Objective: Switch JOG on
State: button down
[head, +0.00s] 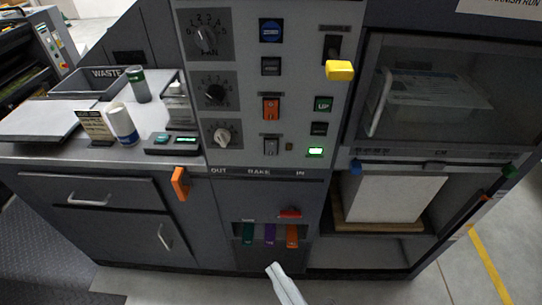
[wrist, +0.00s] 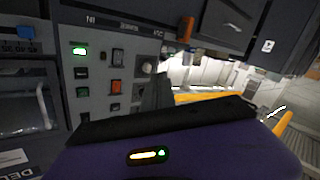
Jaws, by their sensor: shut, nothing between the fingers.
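The control panel (head: 255,110) faces me, with several switches and knobs on its grey front. The switch labels are too small to read, so I cannot tell which one is JOG. An orange rocker (head: 271,108), a grey rocker (head: 271,144), a green button (head: 323,103), a dark button (head: 319,128) and a lit green button (head: 315,151) sit on its lower half. The panel also shows upside down in the wrist view (wrist: 98,75). My gripper (head: 273,268) is shut and empty, a pale tip low in front of the cabinet, below the panel and apart from it.
An orange handle (head: 180,184) juts out at the left. Coloured levers (head: 270,233) sit below the panel. A counter (head: 55,150) with a cup (head: 122,124) is at the left. Open floor lies at the right.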

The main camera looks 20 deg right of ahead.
jog(key=w+a+r+n+h+p, duration=0.1)
jog(key=w+a+r+n+h, duration=0.15)
jog(key=w, duration=0.45)
jog(key=w+a+r+n+h+p, duration=0.1)
jog(key=w+r+n+h+p, duration=0.2)
jog(key=w, duration=0.4)
jog(key=d+h, duration=0.1)
jog(key=d+f+n+h+b, duration=0.1)
jog(key=d, duration=0.1)
jog(key=d+h, duration=0.2)
jog(key=shift+s+f+g, duration=0.3)
jog(key=shift+f+g, duration=0.05)
jog(key=shift+g, duration=0.05)
jog(key=shift+w, duration=0.1)
jog(key=p, duration=0.2)
send_near(271, 155)
jog(key=x, duration=0.5)
jog(key=shift+w+d+r, duration=0.1)
jog(key=shift+r, duration=0.1)
jog(key=shift+x, duration=0.85)
jog(key=shift+w+f, duration=0.15)
jog(key=shift+f, duration=0.05)
